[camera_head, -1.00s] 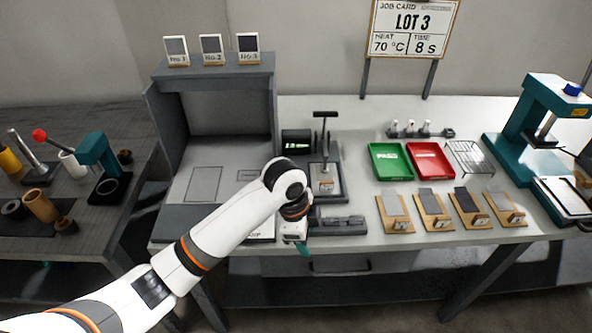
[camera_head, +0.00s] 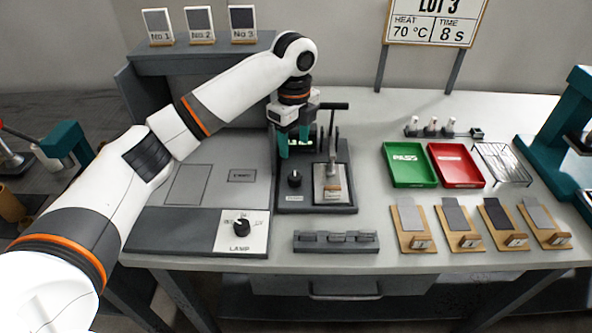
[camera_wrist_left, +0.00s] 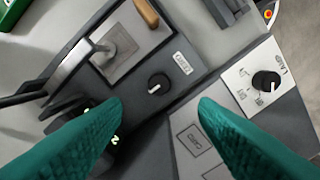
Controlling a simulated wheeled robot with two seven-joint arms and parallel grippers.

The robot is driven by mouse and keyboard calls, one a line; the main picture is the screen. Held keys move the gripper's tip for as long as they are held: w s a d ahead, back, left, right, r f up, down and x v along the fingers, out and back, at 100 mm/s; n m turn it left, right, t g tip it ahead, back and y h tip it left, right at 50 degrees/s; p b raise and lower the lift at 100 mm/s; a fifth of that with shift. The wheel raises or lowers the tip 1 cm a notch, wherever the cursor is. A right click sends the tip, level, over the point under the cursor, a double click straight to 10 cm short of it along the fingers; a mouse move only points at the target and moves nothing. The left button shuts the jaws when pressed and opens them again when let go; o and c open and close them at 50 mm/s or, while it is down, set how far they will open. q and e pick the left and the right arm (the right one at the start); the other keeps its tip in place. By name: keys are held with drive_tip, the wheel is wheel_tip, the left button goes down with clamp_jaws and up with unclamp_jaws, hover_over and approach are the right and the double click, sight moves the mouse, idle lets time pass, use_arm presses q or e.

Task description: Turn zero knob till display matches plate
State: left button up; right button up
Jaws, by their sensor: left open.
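The black zero knob (camera_head: 295,179), with a white pointer line, sits on the dark gauge base (camera_head: 315,207); it also shows in the left wrist view (camera_wrist_left: 158,84). The display (camera_head: 317,143) behind it has green digits, partly covered by my gripper and unreadable. A plate (camera_head: 331,183) with a small label lies right of the knob, under the lever stand; the label is too small to read. My left gripper (camera_head: 294,150) is open and empty, above and behind the knob, not touching it. In the wrist view its fingertips (camera_wrist_left: 160,106) are apart, with the knob just beyond the gap.
A lamp knob (camera_head: 241,226) is on the booth's front at left. The upright T-handled lever (camera_head: 331,130) stands close right of my gripper. A grey slotted rack (camera_head: 336,242) lies in front. Green (camera_head: 408,166) and red (camera_head: 456,166) trays are to the right.

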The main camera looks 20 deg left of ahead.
sight(294, 176)
use_arm(q)
wheel_tip(294, 176, down, 4)
drive_tip(key=shift+s+r, duration=0.1)
wheel_tip(294, 176, down, 6)
drive_tip(key=shift+f, duration=0.15)
use_arm(e)
drive_tip(key=shift+s+d, duration=0.1)
use_arm(q)
drive_tip(key=c, duration=1)
drive_tip(key=shift+o, duration=0.2)
drive_tip(key=shift+p, duration=0.5)
drive_tip(key=n+p, duration=0.2)
drive_tip(key=p, duration=0.2)
drive_tip(key=n+p, duration=0.3)
drive_tip(key=p, duration=0.1)
drive_tip(key=n+p, duration=0.3)
drive_tip(key=shift+r+p, duration=0.3)
drive_tip(key=shift+p, duration=0.1)
drive_tip(key=shift+f+n+p, duration=0.15)
drive_tip(key=shift+n+p, duration=0.6)
drive_tip(key=shift+n, duration=0.2)
drive_tip(key=shift+f+n+p, duration=0.1)
drive_tip(key=shift+n+p, duration=0.65)
drive_tip(key=shift+n, duration=0.2)
use_arm(e)
wheel_tip(294, 176, up, 16)
drive_tip(key=shift+s, duration=0.25)
